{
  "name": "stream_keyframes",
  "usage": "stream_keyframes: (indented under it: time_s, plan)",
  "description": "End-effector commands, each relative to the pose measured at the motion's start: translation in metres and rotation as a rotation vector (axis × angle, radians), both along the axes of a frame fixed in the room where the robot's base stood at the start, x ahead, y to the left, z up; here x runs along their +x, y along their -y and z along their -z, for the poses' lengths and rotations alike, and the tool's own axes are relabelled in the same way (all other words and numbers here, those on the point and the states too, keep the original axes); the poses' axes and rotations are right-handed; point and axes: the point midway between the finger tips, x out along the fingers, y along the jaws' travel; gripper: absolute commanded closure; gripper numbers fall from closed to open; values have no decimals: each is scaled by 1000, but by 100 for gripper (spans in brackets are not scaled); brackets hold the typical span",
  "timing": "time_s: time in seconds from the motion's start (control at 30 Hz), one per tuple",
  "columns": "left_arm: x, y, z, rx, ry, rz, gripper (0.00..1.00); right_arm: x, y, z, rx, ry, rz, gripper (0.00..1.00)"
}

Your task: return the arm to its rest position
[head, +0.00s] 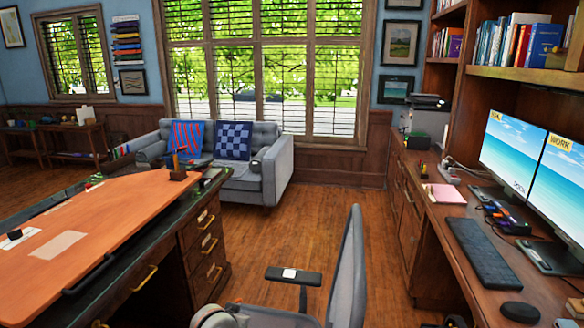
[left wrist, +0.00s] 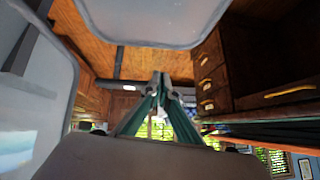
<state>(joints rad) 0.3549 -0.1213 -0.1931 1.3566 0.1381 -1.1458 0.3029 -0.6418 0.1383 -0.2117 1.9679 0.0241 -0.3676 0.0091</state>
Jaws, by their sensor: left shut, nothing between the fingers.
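My left gripper (left wrist: 160,78) shows in the left wrist view, in the middle of the picture. Its two greenish fingers come together at the tips, and it is shut with nothing between them. It is apart from the drawers to its right in that view. The grey body of my wrist fills the bottom of the view. I cannot make out either gripper in the head view, and my right gripper is in neither view.
A grey office chair (head: 346,275) stands close in front, between the desk (head: 110,215) with drawers at left and the long wooden counter (head: 455,215) with monitors at right. Clear wooden floor (head: 300,220) lies beyond, up to a grey sofa (head: 272,172).

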Motion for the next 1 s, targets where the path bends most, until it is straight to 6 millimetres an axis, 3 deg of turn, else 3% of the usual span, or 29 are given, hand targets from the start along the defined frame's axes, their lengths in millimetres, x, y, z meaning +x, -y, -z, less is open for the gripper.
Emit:
stream_keyframes:
  time_s: [0.23,0.37,0.5,0.7,1.0]
  plan:
    - [-106,-77,24,186,-47,15,100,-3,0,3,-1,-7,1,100]
    - [-173,-118,20,304,-78,34,100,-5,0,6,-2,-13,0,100]
    - [-235,-153,4,419,-111,60,100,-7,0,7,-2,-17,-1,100]
    - [-289,-180,-20,519,-139,86,100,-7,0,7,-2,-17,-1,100]
    - [-344,-204,-54,621,-170,118,100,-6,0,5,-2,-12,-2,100]
